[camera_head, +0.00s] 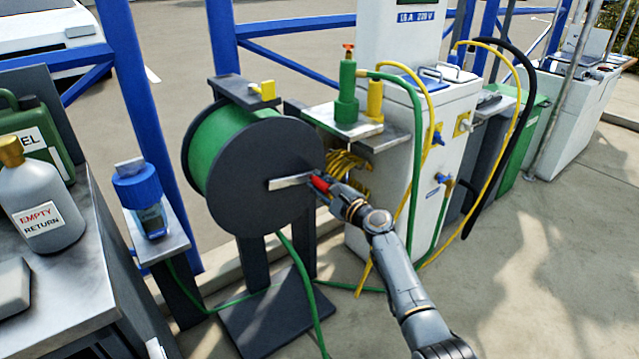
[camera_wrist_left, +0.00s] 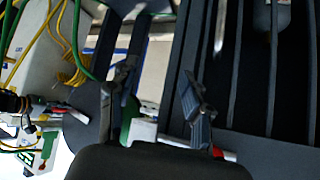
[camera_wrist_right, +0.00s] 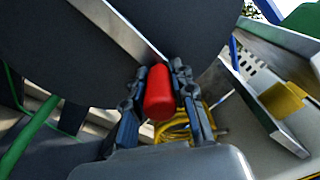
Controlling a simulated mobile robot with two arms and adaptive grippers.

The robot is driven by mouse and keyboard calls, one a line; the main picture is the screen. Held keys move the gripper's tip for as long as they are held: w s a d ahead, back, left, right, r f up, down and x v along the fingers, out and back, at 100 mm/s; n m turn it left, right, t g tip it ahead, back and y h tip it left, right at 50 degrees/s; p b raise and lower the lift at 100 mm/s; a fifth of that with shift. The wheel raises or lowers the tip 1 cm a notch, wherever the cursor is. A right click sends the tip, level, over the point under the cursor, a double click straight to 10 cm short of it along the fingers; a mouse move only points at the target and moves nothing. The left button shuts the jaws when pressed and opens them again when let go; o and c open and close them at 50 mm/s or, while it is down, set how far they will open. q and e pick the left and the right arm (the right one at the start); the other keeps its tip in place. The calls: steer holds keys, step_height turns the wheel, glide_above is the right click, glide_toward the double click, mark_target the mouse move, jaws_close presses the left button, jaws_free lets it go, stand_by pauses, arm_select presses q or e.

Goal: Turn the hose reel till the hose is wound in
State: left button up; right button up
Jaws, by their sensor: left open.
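The hose reel (camera_head: 262,178) is a dark round disc with green hose (camera_head: 208,150) wound on its drum behind. Loose green hose (camera_head: 300,268) hangs from it and runs over the base plate and ground. A metal crank arm (camera_head: 290,181) reaches right from the disc's middle to a red handle (camera_head: 321,184). My right gripper (camera_head: 328,188) is at that handle. In the right wrist view its fingers (camera_wrist_right: 158,85) press on both sides of the red handle (camera_wrist_right: 158,95). My left gripper (camera_wrist_left: 160,95) shows only in its wrist view, open, with nothing between its fingers.
A workbench (camera_head: 90,280) with a grey bottle (camera_head: 40,210) and green can stands at the left. A blue-capped jar (camera_head: 148,205) stands on a small shelf. A white service pedestal (camera_head: 445,110) with yellow and green hoses stands right of the reel. Open floor (camera_head: 540,270) lies at the lower right.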

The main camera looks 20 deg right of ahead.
steer(key=o, duration=0.5)
steer(key=shift+c, duration=0.2)
steer(key=v, duration=1.2)
